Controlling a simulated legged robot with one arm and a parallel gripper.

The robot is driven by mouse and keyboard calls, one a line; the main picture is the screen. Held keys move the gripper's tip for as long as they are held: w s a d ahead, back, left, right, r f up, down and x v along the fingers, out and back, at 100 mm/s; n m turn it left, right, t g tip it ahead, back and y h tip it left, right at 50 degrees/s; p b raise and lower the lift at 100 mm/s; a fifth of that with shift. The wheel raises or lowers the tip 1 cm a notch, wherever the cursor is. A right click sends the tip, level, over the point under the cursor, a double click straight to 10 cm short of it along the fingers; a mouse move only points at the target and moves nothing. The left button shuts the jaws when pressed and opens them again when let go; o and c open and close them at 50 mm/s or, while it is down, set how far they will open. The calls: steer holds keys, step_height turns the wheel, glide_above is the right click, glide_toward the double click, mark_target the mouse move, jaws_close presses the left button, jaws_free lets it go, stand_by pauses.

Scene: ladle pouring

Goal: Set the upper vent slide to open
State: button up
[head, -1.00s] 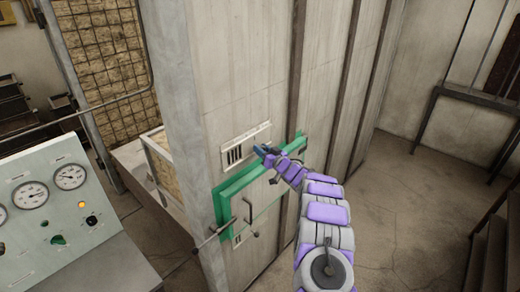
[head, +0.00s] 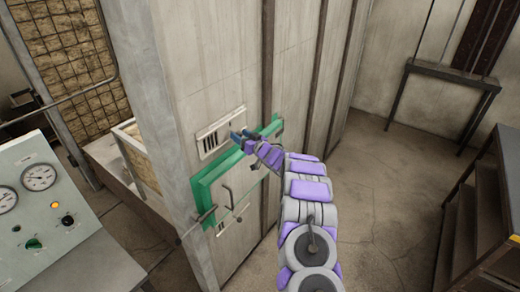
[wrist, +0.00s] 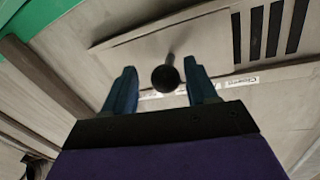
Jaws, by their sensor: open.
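The upper vent slide (head: 220,133) is a pale plate with dark vertical slots on the furnace wall, above the green-framed door (head: 232,172). In the wrist view its dark slots (wrist: 273,30) show at the upper right, and a small label (wrist: 240,84) lies below them. A dark round knob (wrist: 166,79) on a short stem stands out from the plate. My gripper (wrist: 166,86) is open, with one blue finger on each side of the knob and gaps visible. In the head view my gripper (head: 242,136) is at the plate's right end.
A lower vent (head: 223,227) is below the green door, whose handle (head: 233,198) sticks out. A control panel (head: 35,195) with gauges stands at left. Steps (head: 485,215) and a metal table (head: 450,75) are at right. The floor between is clear.

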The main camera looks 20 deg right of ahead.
steer(key=v, duration=1.6)
steer(key=shift+d+b, duration=0.2)
steer(key=shift+b, duration=0.15)
steer(key=shift+f, duration=0.15)
steer(key=shift+w, duration=0.1)
steer(key=s+a+m+g+h+b, duration=0.1)
steer(key=s+a+g+b, duration=0.3)
steer(key=s, duration=1.4)
steer(key=s+a+f+m+g+h+b, duration=0.1)
steer(key=s+a+g+h+b, duration=0.2)
steer(key=s+g, duration=0.5)
steer(key=s+a+g+h+b, duration=0.3)
steer(key=s+a+g, duration=0.3)
steer(key=s, duration=2.3)
steer(key=shift+s+a+f+m+h+b, duration=0.3)
steer(key=shift+s+a+f+m+b, duration=0.1)
steer(key=shift+a+b, duration=0.4)
steer(key=shift+w+d, duration=0.1)
steer(key=shift+d, duration=0.05)
